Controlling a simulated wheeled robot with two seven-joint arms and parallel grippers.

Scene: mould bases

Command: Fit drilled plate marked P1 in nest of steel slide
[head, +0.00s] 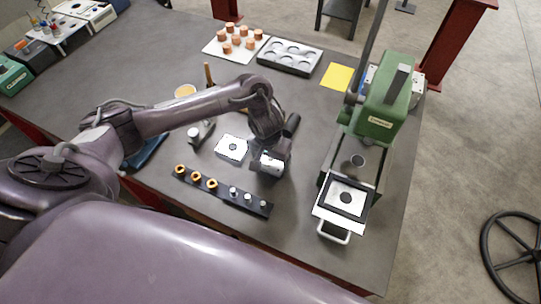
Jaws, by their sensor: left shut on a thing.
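The steel slide (325,213) sticks out at the front of the green press and has a pale handle. Its nest is a dark square frame (361,187) around a pale area with a dark round spot; I cannot tell whether that is a plate or the nest's floor. A pale square plate (232,148) with a dark centre lies flat on the table, left of my left gripper (270,166). That gripper is low over the table, left of the slide, shut on a small pale piece, mostly hidden. No P1 mark is readable. My right gripper is not in view.
A dark strip (222,190) with orange rings and silver studs lies in front of the gripper. The green press (384,105) stands right. A yellow sheet (338,76), a grey tray (290,56) and a white board with copper-coloured cylinders (235,40) lie behind. Table between gripper and slide is clear.

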